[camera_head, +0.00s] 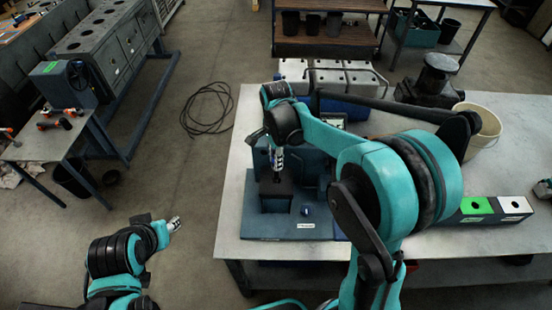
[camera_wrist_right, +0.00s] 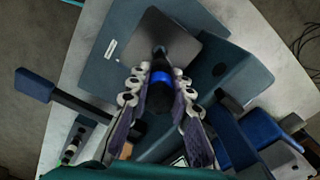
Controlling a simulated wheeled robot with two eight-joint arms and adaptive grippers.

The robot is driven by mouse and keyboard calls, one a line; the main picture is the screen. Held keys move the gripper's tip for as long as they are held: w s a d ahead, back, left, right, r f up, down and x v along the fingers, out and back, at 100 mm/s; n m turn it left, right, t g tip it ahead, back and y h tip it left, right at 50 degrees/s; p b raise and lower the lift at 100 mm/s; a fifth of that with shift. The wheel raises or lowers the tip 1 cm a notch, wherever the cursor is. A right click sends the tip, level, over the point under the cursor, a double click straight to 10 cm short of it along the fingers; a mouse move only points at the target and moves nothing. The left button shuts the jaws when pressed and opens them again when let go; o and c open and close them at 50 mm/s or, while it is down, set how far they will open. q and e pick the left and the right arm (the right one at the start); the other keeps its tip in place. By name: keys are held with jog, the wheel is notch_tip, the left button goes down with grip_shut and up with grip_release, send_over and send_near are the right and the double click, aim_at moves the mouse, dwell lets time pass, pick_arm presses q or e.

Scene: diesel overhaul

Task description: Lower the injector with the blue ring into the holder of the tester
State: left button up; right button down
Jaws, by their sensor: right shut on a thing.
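My right gripper (camera_head: 277,160) is shut on the injector with the blue ring (camera_wrist_right: 160,78), above the tester (camera_head: 262,228). In the right wrist view, the fingers of this gripper (camera_wrist_right: 155,100) lie on both sides of the dark injector body, with the blue ring between them. The injector's lower end points at the dark top of the holder block (camera_head: 268,188). Whether its tip has entered the hole cannot be told. The holder block also shows in the right wrist view (camera_wrist_right: 150,28). My left gripper (camera_head: 174,224) is away from the bench, over the floor; its finger opening is unclear.
The tester stands on a pale workbench (camera_head: 400,268). A green block (camera_head: 476,205) and a white block (camera_head: 514,204), each with a dark hole, are at the right. A cream bucket (camera_head: 485,135) and a dark machine part (camera_head: 432,82) stand behind. My right arm hides part of the bench.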

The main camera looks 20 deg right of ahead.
aim_at(276, 173)
jog(key=shift+f+b, duration=0.4)
jog(key=shift+f, duration=0.3)
dwell(0.4)
jog(key=shift+f+b, duration=1.45)
jog(key=shift+f, duration=0.35)
jog(key=shift+f+b, duration=1.15)
jog(key=shift+f, duration=0.1)
jog(key=c, duration=0.9)
grip_release()
